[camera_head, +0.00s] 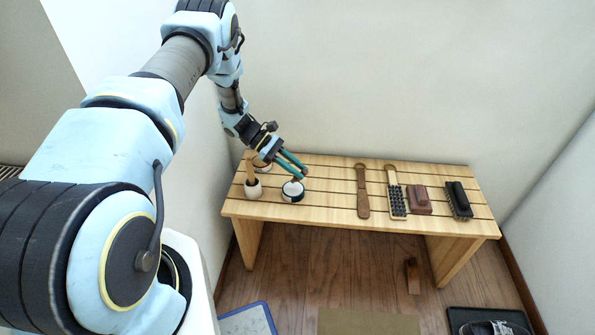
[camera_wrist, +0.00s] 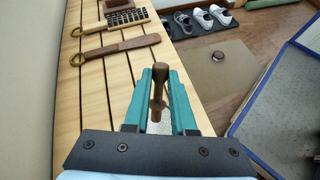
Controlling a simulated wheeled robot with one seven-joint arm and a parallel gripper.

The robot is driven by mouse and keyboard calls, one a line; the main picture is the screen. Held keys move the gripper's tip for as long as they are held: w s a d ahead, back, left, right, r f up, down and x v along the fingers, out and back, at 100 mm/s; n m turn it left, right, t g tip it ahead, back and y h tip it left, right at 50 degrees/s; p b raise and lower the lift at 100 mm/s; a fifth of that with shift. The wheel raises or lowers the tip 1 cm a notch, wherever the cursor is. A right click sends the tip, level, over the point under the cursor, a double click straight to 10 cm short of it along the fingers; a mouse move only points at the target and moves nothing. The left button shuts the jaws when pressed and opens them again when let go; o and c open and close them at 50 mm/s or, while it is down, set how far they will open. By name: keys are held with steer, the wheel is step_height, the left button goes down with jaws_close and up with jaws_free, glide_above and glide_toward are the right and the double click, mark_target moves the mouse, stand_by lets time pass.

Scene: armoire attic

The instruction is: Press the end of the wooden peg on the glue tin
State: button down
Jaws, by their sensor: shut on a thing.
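My gripper (camera_head: 303,172) is shut on the wooden peg (camera_wrist: 157,88), a dark brown stick with a rounded knob, held between its teal fingers. In the head view only a little of the peg (camera_head: 298,179) shows below the fingertips. The glue tin (camera_head: 292,196), round with a white top and a dark side, stands on the slatted bench right under the peg. In the wrist view a patch of white shows below the peg, between the fingers. I cannot tell whether the peg's lower end touches the tin.
A white cup (camera_head: 253,189) with a wooden handle in it stands just left of the tin. A shoehorn (camera_head: 363,193), a brush (camera_head: 397,202), a brown block (camera_head: 419,201) and a black brush (camera_head: 459,199) lie to the right on the bench (camera_head: 330,205). Bare slats separate them from the tin.

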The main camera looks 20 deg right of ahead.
steer(key=shift+r+p, duration=1)
steer(key=shift+r, duration=1.05)
